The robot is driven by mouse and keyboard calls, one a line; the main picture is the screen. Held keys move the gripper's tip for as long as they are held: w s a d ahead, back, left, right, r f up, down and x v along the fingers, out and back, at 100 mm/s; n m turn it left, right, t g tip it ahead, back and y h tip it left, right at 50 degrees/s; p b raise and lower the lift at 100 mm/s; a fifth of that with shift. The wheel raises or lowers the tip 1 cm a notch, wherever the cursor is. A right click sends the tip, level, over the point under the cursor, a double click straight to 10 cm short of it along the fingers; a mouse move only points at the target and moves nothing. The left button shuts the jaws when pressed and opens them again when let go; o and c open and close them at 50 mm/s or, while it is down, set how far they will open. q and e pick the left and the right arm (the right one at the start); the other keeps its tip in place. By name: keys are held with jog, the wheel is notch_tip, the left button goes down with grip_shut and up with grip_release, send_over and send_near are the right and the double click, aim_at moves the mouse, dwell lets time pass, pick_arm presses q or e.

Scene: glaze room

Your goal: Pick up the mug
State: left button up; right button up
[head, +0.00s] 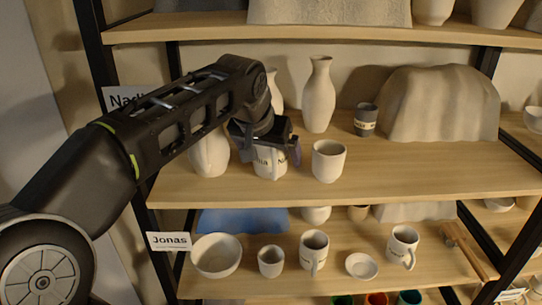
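A pale mug with a dark name label (268,168) stands upright on the middle shelf (400,182). My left gripper (270,152) is directly over it, with its fingers spread to either side of the mug. The right finger appears a little apart from the mug's wall. Contact on the left side is unclear. The gripper hides the mug's rim and upper part. My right gripper is not in view.
A plain pale cup (328,162) stands close to the right of the gripper. A pale vase (209,153) is close on the left, and a tall vase (319,96) is behind. A dark cup (366,120) stands farther right. The shelf's front right is clear.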

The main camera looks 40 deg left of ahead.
pick_arm(q)
jog(key=c, duration=1.7)
jog(key=shift+r, duration=0.2)
jog(key=shift+r+b, duration=0.3)
jog(key=shift+r, duration=0.2)
jog(key=s+d+b, duration=0.2)
jog(key=s+b, duration=0.1)
jog(key=s, duration=0.5)
jog(key=s+d+b, duration=0.2)
jog(key=s+b, duration=0.1)
jog(key=s, duration=0.6)
jog(key=shift+s+d, duration=0.2)
jog(key=shift+d, duration=0.1)
jog(key=shift+r, duration=0.1)
